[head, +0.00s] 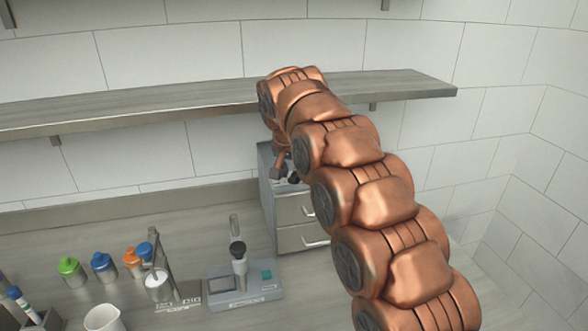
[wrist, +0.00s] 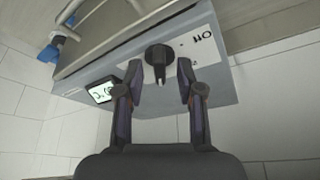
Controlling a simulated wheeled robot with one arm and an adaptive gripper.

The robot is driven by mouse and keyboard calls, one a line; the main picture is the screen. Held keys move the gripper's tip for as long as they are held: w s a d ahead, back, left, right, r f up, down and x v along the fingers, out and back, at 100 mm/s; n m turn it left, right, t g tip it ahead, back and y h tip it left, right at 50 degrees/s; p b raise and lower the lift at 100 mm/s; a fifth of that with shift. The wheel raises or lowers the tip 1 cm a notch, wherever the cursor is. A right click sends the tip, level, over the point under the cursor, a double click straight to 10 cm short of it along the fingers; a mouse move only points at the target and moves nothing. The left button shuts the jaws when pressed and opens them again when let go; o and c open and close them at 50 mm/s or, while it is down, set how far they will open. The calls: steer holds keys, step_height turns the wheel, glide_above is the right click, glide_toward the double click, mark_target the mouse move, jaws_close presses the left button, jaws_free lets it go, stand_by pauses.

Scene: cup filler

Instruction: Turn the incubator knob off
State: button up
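The incubator knob (wrist: 157,58) is black and round with a raised grip, on the front panel of a grey box (wrist: 225,80) in the wrist view. My gripper (wrist: 160,72) is open, with one finger on each side of the knob. I cannot tell whether either finger touches it. A small lit display (wrist: 102,91) sits left of the knob, and dark lettering is printed to its right. In the head view my gripper (head: 289,178) is small and partly hidden by my arm, at the top of a grey drawer unit (head: 268,190); the knob does not show there.
A metal shelf (head: 120,108) runs along the tiled wall above. A bench device (head: 245,287) with an upright post stands left of my arm. Several capped bottles (head: 69,270) and a white beaker (head: 103,319) are farther left.

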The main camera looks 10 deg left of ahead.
steer(key=shift+f, duration=0.1)
steer(key=shift+c, duration=0.2)
jaws_close()
stand_by(0.5)
